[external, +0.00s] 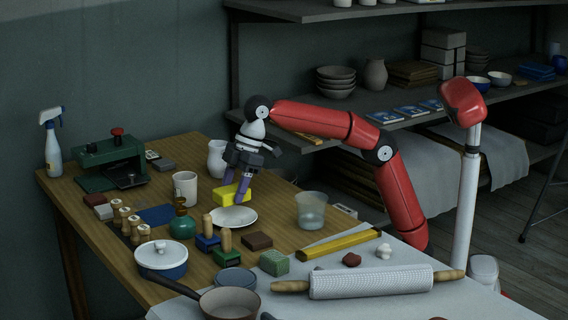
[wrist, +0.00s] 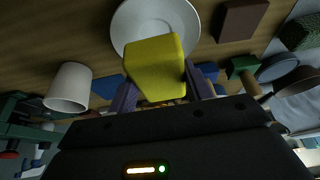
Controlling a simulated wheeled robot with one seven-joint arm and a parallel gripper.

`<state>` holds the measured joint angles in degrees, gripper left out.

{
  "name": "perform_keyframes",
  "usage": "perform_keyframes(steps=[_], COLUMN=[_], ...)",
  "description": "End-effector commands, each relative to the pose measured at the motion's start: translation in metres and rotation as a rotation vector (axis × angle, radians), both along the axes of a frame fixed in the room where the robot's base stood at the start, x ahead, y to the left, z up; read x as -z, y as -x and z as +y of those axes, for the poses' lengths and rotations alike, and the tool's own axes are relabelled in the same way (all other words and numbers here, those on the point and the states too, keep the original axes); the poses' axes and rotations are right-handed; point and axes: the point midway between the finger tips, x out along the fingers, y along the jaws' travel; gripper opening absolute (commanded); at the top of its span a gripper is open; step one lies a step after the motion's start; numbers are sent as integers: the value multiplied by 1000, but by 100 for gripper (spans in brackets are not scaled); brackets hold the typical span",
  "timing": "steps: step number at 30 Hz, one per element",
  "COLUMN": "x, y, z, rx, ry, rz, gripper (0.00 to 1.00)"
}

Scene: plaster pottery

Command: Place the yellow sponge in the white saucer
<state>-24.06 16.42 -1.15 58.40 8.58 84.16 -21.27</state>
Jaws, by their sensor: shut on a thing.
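The yellow sponge (external: 225,195) is held between the purple fingertips of my gripper (external: 235,188), which is shut on it. In the wrist view the sponge (wrist: 155,66) sits between the two fingers (wrist: 160,88) and covers part of the white saucer. The white saucer (external: 240,219) lies on the wooden table just below and to the right of the sponge in the external view. In the wrist view the saucer (wrist: 124,24) lies beyond the sponge, and its visible part is empty. I cannot tell the exact gap between sponge and saucer.
A white mug (external: 185,188) stands left of my gripper and a white pitcher (external: 216,160) behind it.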

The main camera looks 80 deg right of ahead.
Motion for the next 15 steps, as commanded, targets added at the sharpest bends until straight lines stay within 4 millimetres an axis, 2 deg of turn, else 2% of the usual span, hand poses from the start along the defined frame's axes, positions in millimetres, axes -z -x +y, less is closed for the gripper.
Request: perform_keyframes(steps=[6, 9, 15], x=[32, 38, 37], y=[1, 1, 0], z=[0, 0, 0], rx=[-1, -1, -1], ry=[1, 0, 1], rz=[2, 1, 0], gripper=[29, 29, 29])
